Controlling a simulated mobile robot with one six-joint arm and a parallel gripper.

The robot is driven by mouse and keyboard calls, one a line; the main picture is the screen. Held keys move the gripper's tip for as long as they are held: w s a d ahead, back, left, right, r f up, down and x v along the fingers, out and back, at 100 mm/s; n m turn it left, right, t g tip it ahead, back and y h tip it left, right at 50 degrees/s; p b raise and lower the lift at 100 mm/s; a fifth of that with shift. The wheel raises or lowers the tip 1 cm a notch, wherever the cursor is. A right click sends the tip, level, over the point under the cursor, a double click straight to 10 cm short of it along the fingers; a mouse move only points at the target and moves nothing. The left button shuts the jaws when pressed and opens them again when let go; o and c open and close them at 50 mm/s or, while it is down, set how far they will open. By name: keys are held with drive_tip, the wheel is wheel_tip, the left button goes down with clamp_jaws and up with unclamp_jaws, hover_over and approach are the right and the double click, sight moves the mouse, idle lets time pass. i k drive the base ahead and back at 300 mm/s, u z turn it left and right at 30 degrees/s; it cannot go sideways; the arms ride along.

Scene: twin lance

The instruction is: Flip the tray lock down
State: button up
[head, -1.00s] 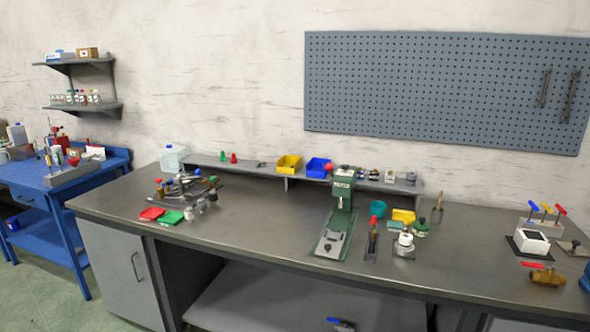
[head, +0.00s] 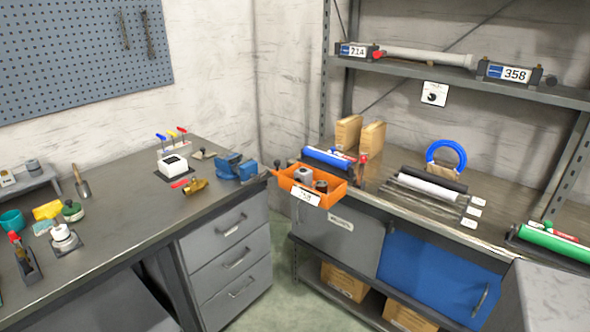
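An orange tray (head: 338,193) with a white label on its front sits at the left front corner of the right-hand bench. It holds a few round, grey and dark parts. A dark knob (head: 281,164) stands at the tray's left end, and an upright piece with a red top (head: 363,159) stands just behind its right end. I cannot tell which part is the tray lock or how it is set. My gripper is in no view.
The right-hand bench (head: 400,215) also bears blue, black, white and green rolls and a blue ring (head: 446,156). A blue vise (head: 235,167) stands on the left bench's corner. A gap of floor separates the benches. A grey surface (head: 553,300) fills the lower right.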

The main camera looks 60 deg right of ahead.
sight(363, 159)
drive_tip(key=z, duration=5.15)
drive_tip(key=i, duration=0.15)
drive_tip(key=u, duration=3.1)
drive_tip(key=k, duration=0.6)
drive_tip(key=u, duration=0.25)
drive_tip(key=i, duration=0.6)
drive_tip(key=z, duration=0.1)
drive_tip(key=k, duration=0.2)
drive_tip(key=z, duration=0.1)
